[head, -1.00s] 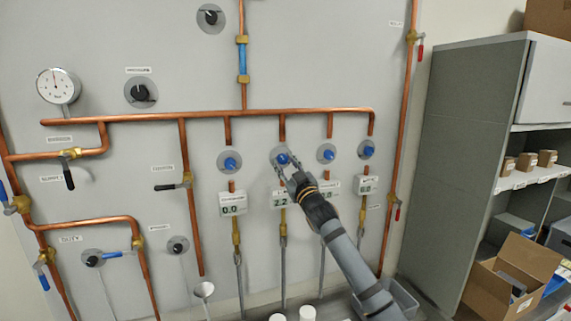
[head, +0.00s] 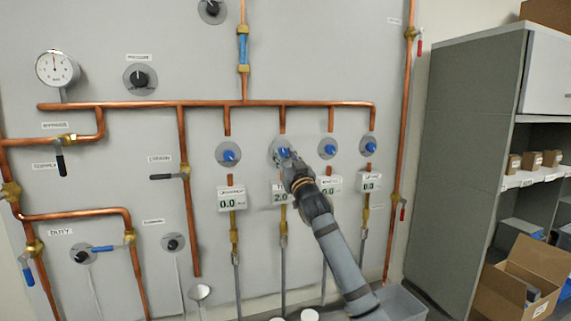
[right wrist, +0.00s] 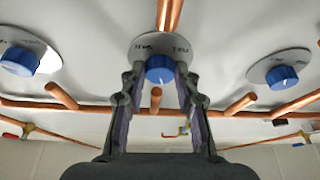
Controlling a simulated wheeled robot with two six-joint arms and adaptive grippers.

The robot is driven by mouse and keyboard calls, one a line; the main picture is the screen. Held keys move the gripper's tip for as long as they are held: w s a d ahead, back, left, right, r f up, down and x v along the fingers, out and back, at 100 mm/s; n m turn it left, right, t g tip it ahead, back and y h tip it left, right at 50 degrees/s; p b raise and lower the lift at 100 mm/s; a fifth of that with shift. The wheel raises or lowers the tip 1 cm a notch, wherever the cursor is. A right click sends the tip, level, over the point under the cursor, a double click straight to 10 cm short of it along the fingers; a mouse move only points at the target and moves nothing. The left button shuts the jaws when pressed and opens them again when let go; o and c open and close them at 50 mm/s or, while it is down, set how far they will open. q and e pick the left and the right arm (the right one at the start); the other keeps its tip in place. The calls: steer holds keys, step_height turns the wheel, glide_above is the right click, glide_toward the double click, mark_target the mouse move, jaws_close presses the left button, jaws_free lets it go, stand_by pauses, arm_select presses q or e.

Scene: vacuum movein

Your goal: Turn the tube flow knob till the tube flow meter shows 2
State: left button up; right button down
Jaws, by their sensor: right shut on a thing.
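The tube flow knob (head: 284,152) is a blue knob on a round grey plate, second from the left in a row of similar knobs on the panel. My right gripper (head: 287,161) is shut on it. In the right wrist view the fingers of my right gripper (right wrist: 159,76) stand on both sides of the blue knob (right wrist: 160,67). The tube flow meter (head: 280,197) below reads 2.0; its label is partly hidden by my right arm. My left gripper is not in view.
Other blue knobs stand close on either side, one to the left (head: 229,153) and one to the right (head: 327,147). The left meter (head: 231,199) reads 0.0. Copper pipes (head: 205,103) run across the panel. A grey cabinet (head: 464,170) stands at the right.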

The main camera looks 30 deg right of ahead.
steer(key=c, duration=1)
jaws_free()
steer(key=v, duration=1.2)
